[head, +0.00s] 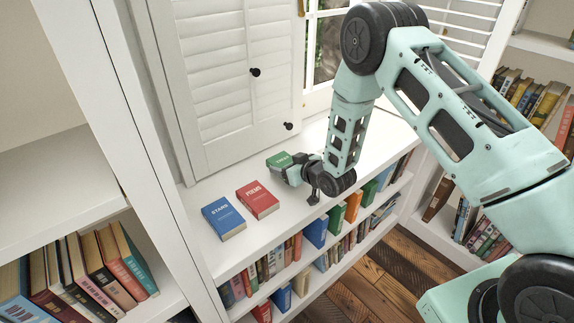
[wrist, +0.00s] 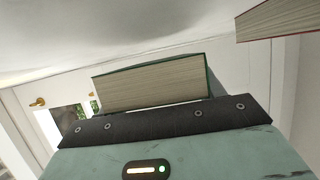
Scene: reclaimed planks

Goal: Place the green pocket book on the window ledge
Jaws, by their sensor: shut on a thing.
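The green pocket book (head: 279,160) is at the window ledge (head: 300,200), to the right of the red book. My gripper (head: 292,175) is shut on it from the right side. In the wrist view the green book (wrist: 152,85) shows its page edges and a thin green cover, above the dark finger pad. The far finger and most of the book's cover are hidden. I cannot tell whether the book touches the ledge.
A blue book (head: 223,221) and a red book (head: 257,199) lie flat on the ledge, left of my gripper. White shutters (head: 225,80) stand behind. Shelves of books (head: 325,235) fill the space below the ledge. Bare ledge shows toward the right.

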